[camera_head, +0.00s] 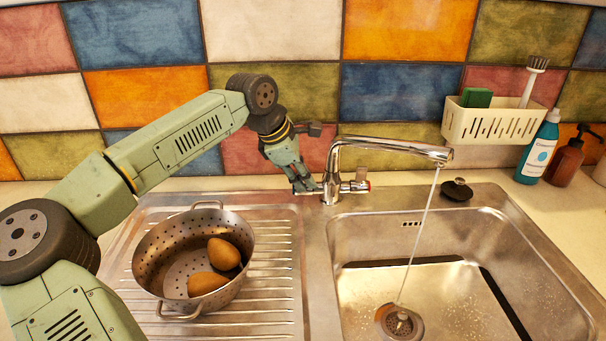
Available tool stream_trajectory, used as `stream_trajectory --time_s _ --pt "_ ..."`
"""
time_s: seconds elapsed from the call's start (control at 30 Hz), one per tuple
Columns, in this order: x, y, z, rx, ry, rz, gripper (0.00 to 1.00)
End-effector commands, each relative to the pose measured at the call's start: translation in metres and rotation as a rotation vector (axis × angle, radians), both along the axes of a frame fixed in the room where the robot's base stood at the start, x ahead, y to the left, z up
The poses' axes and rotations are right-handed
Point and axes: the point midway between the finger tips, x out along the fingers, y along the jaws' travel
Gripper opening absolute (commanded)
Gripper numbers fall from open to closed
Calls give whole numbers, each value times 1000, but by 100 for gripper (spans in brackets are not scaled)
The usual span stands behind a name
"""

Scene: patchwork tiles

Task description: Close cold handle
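A chrome tap (334,170) stands behind the sink, and a thin stream of water (420,225) runs from its spout to the drain. The right tap handle (359,184) shows a red mark, the hot side. The left, cold handle is mostly hidden behind my gripper (304,187). My gripper points down at the left side of the tap, with its fingertips at the cold handle. I cannot tell whether the fingers touch or grip it, or how far it is turned.
A metal colander (150,262) with brown egg-shaped items (223,254) stands on the drainboard (270,290), below my arm. The sink basin (470,285) is right. A black plug (457,190), a cream caddy (490,122) and bottles (538,150) are behind and right.

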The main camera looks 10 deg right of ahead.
Motion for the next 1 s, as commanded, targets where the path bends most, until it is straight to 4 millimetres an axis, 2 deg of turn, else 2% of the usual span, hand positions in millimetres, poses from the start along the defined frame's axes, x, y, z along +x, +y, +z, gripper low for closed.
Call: stream_trajectory --time_s 0.3,0.73,1.0 --pt "0 0 0 0 0 0 0" --pt "1 0 0 2 12 0 0" --pt "11 -3 3 34 178 1 0"
